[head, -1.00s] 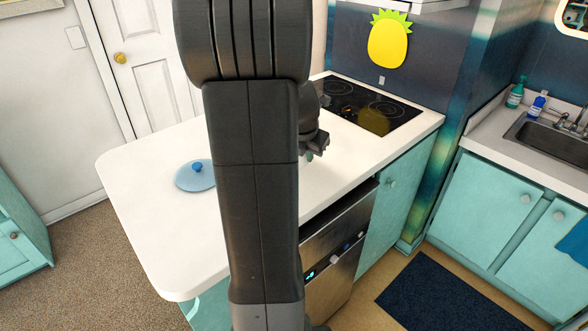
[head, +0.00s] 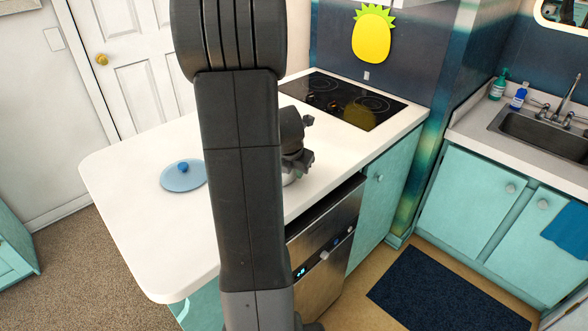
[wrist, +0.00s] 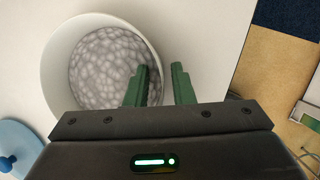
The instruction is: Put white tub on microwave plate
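The white tub (wrist: 55,65) stands on the white counter in the wrist view, open at the top, with a grey mottled inside. In the head view only a sliver of the tub (head: 288,179) shows, mostly hidden by my arm and gripper. My gripper (wrist: 165,82) is open, its green fingers apart at the tub's right rim. The left finger appears over the inside and the right finger outside it; I cannot tell whether either touches. In the head view my gripper (head: 297,163) is low over the counter. No microwave plate is visible.
A blue lid with a knob (head: 183,176) lies on the counter (head: 150,240) left of my arm. A black cooktop (head: 345,100) is at the back. A steel appliance (head: 325,250) sits under the counter's right edge. The sink (head: 545,133) is far right.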

